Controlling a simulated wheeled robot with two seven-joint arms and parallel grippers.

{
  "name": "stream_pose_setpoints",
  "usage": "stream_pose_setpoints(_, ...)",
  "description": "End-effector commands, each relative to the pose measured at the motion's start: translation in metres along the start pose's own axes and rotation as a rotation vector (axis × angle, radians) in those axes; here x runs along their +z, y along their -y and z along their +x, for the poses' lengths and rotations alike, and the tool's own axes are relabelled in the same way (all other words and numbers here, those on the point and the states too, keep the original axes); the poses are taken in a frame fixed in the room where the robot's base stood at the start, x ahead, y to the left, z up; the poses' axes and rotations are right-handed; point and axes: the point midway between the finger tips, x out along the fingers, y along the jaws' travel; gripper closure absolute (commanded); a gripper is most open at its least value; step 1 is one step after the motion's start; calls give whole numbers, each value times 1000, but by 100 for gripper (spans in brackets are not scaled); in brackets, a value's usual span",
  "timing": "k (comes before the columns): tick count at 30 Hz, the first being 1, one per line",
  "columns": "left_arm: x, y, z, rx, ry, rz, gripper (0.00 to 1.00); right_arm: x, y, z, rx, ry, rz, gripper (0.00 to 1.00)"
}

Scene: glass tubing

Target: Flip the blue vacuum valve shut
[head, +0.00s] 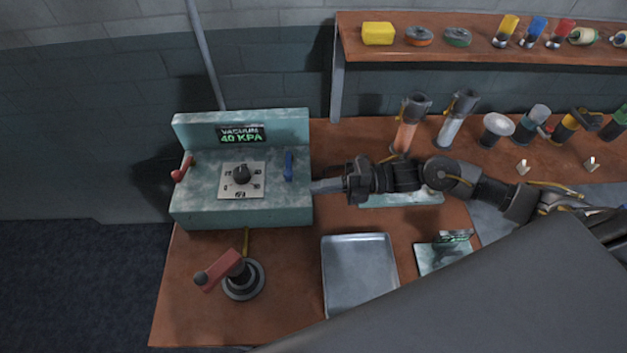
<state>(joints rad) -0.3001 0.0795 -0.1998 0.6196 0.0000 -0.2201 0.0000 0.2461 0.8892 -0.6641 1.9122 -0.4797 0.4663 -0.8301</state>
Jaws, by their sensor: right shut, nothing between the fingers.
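The blue valve lever (288,166) stands upright on the right part of the top of the teal vacuum box (205,205). The box's back panel carries a display (241,134) reading VACUUM 40 KPA. My left gripper is not in view.
A red-handled device (241,280) stands at the front left of the bench and a metal tray (358,275) lies at front middle. Several tubes and tools, including an orange tube (408,125), stand behind my right arm. A shelf (480,48) runs above them.

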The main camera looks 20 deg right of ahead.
Motion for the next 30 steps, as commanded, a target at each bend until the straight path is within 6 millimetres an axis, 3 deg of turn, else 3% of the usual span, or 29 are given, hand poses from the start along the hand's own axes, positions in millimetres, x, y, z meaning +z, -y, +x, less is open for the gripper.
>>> stream_pose_setpoints(1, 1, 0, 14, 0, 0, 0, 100, 1, 9, -15, -8, 4, -4, 100)
stream_pose_setpoints(3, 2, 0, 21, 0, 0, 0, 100, 0, 9, -30, -8, 2, -3, 100)
stream_pose_setpoints(12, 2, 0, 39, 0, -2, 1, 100, -3, 5, -80, -6, 2, -2, 100)
stream_pose_setpoints(18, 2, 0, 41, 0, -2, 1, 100, -4, 2, -90, -3, 1, -3, 100)
stream_pose_setpoints(30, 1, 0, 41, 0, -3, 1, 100, -4, 1, -90, -2, 1, -2, 100)
